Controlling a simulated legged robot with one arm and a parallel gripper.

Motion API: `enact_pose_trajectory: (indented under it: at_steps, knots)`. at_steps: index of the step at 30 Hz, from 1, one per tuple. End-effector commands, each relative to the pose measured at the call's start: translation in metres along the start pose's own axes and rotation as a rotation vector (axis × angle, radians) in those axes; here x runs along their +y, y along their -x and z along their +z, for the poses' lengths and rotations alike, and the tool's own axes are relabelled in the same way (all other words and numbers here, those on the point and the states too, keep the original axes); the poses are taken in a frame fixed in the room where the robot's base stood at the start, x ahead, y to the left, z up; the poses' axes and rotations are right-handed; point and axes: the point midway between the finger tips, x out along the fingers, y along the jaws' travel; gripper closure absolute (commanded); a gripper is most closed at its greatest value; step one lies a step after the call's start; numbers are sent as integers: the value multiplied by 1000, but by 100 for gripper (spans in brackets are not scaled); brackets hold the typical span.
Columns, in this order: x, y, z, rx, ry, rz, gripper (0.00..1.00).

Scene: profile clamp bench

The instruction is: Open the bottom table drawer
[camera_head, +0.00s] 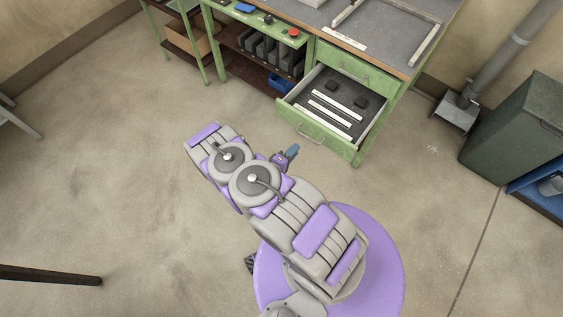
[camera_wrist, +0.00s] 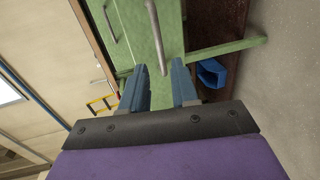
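The green workbench has a lower drawer (camera_head: 324,142) that stands pulled out in the head view, with its inside showing. An upper drawer (camera_head: 345,66) above it is shut. In the wrist view, which is turned sideways, the lower drawer's grey bar handle (camera_wrist: 157,38) lies ahead, its near end between the lines of my fingertips. My gripper (camera_wrist: 161,75) is open, with a gap between its blue fingers; I cannot tell whether they touch the handle. In the head view my gripper (camera_head: 292,152) is just in front of the lower drawer's front, partly hidden by my arm.
White bars (camera_head: 330,115) and dark blocks lie in the drawer. Shelves with black bins (camera_head: 262,50) and a blue bin (camera_head: 284,82) are to its left. A grey-green bin (camera_head: 520,125) stands at the right.

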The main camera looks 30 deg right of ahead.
Motion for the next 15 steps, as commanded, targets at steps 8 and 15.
enact_pose_trajectory:
  at_steps: [8, 15]
  knots:
    - [-1, 47, -1, 3, 2, -3, 71]
    - [-1, 70, -1, 1, 2, 0, 71]
